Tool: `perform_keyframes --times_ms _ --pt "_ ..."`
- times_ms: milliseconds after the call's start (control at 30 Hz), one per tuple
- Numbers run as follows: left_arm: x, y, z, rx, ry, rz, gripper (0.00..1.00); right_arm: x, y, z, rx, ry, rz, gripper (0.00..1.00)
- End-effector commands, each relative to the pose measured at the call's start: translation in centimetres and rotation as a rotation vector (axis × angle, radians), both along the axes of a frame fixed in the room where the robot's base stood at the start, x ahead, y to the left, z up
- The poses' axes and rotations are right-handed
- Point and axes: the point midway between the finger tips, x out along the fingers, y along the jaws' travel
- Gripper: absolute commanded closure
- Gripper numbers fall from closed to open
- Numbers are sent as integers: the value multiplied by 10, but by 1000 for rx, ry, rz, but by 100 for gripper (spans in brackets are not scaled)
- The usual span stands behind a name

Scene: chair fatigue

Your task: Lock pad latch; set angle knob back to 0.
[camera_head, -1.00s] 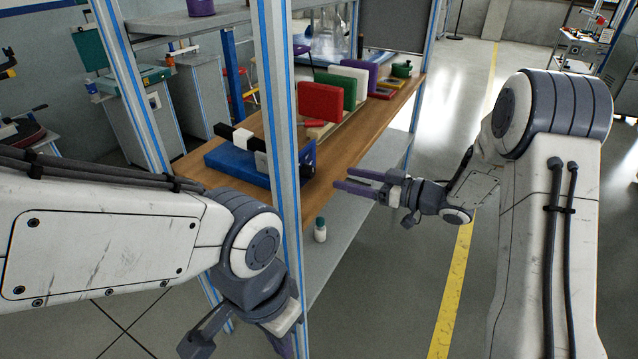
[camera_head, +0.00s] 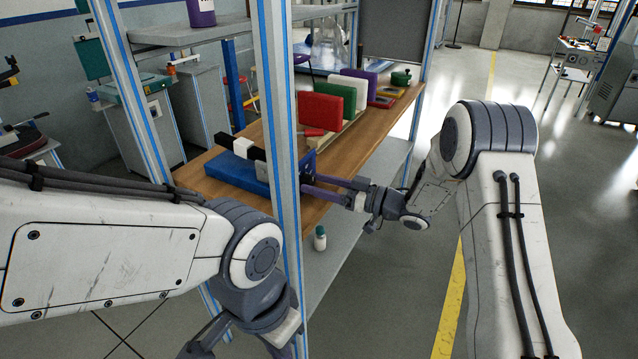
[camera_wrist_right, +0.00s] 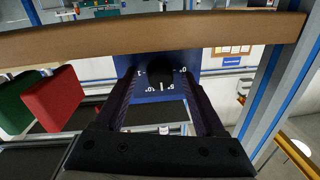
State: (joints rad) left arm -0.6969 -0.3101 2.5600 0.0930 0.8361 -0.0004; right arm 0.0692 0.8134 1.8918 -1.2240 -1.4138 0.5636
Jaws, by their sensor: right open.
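The angle knob is a dark round knob (camera_wrist_right: 158,77) on a blue panel (camera_wrist_right: 153,113) with white marks and numbers, in the right wrist view. The numbers are too small to read its setting surely. My right gripper (camera_wrist_right: 163,82) is open, its two fingers on either side of the knob; I cannot tell if they touch it. In the head view my right gripper (camera_head: 309,185) reaches the near end of the blue fixture (camera_head: 232,173), beside the rack post. A black and white bar lies on this fixture. I cannot make out the pad latch. My left gripper (camera_head: 243,347) is cut off at the bottom edge.
A blue-striped rack post (camera_head: 279,110) stands before the wooden shelf (camera_head: 345,153) and hides part of the fixture. Red (camera_head: 320,112), green (camera_head: 341,92) and purple (camera_head: 359,84) pads stand behind it. A small white bottle (camera_head: 320,240) stands on the lower shelf.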

Motion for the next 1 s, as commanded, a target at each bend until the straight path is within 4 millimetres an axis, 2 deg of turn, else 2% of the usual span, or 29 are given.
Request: perform_keyframes --times_ms 267,400,433,467,767,1000 --pt "0 0 0 0 0 0 100 1 1 0 0 0 -1 28" --pt "0 0 0 0 0 0 100 1 1 0 0 0 -1 82" --pt "0 0 0 0 0 0 100 1 1 0 0 0 -1 93" --pt "0 0 0 0 0 0 100 1 1 0 0 0 -1 100" --pt "0 0 -3 0 0 0 100 1 0 -1 -14 -23 -2 100" --pt "0 0 -14 0 0 0 100 1 0 -2 -73 -129 -1 100"
